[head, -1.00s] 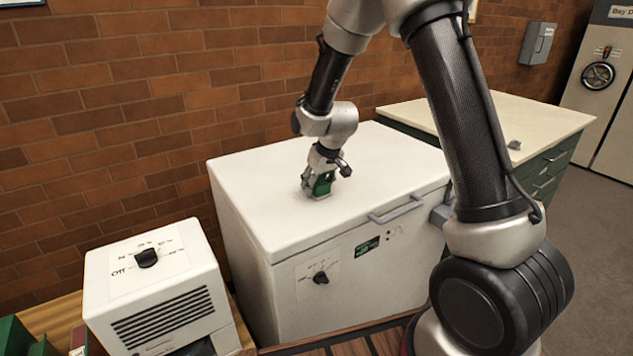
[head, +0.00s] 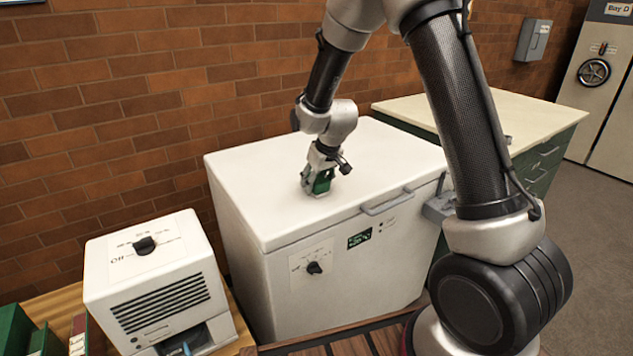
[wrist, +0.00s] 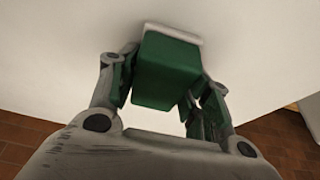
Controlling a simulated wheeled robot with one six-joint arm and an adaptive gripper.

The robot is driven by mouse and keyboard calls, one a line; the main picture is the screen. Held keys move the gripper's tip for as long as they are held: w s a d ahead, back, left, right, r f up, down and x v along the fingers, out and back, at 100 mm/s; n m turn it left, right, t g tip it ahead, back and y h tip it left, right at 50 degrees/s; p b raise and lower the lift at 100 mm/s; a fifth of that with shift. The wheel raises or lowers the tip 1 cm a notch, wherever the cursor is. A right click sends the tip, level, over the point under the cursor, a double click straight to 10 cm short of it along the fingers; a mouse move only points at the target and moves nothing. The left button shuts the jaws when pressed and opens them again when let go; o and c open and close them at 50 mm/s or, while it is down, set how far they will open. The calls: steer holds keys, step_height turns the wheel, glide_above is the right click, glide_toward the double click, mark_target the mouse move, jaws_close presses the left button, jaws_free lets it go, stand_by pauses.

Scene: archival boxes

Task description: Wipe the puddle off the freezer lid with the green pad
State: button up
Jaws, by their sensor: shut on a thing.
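My gripper (head: 318,188) is shut on the green pad (head: 321,184) over the front-middle part of the white freezer lid (head: 270,205). In the wrist view the green pad (wrist: 167,72) is a green block with a pale layer at its far end, held between my gripper's two fingers (wrist: 160,85). The pale layer looks to be against or just above the white lid (wrist: 60,45); I cannot tell which. No puddle can be made out on the visible lid; the part under and behind the pad is hidden.
A white machine with a dial (head: 160,280) stands left of the freezer. A cream-topped green cabinet (head: 500,118) stands behind right. The freezer's front handle (head: 388,203) juts out at the lid's front edge. A brick wall (head: 130,90) rises behind.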

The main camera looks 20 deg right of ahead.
steer(key=shift+w+r, duration=0.1)
steer(key=shift+r, duration=3.95)
